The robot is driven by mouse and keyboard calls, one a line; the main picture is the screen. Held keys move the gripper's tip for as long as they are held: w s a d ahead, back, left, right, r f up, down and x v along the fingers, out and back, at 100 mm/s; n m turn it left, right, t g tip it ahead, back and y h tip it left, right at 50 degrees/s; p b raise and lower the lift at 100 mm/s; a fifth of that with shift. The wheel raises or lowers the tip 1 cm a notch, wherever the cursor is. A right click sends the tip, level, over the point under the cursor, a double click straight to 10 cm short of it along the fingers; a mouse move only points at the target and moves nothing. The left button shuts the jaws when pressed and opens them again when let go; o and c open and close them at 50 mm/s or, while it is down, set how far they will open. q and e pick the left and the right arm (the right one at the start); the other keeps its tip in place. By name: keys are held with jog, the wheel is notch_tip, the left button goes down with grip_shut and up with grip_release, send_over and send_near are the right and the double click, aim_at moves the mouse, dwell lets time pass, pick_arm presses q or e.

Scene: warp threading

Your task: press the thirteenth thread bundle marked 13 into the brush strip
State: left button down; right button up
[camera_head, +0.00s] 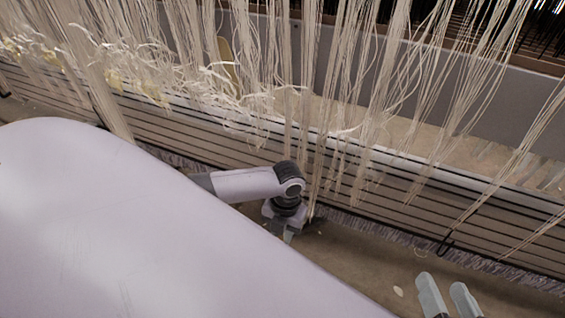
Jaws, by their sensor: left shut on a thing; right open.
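Pale thread bundles hang in a row across the view; no number marks are readable, so I cannot tell which is 13. The grey, bristly brush strip (385,232) runs diagonally along the foot of the slatted panel. My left gripper (289,234) is low in front of the panel, pointing down beside the strip. It is shut on a thread bundle (316,180) that comes down close by its wrist; the grip itself is mostly hidden. My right gripper (449,292) is at the bottom edge, with its two fingers apart and empty, clear of the strip.
The slatted panel (420,190) has a pale top rail. A dark hook (446,243) stands at the strip on the right. Loose, tangled threads (130,65) hang at upper left. Brown floor (350,262) between the grippers is mostly clear. My large white arm link covers the lower left.

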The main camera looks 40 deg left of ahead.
pick_arm(q)
jog(key=shift+w, duration=0.25)
pick_arm(e)
jog(key=shift+f, duration=0.1)
dwell(0.3)
pick_arm(q)
jog(key=shift+w, duration=0.2)
dwell(0.6)
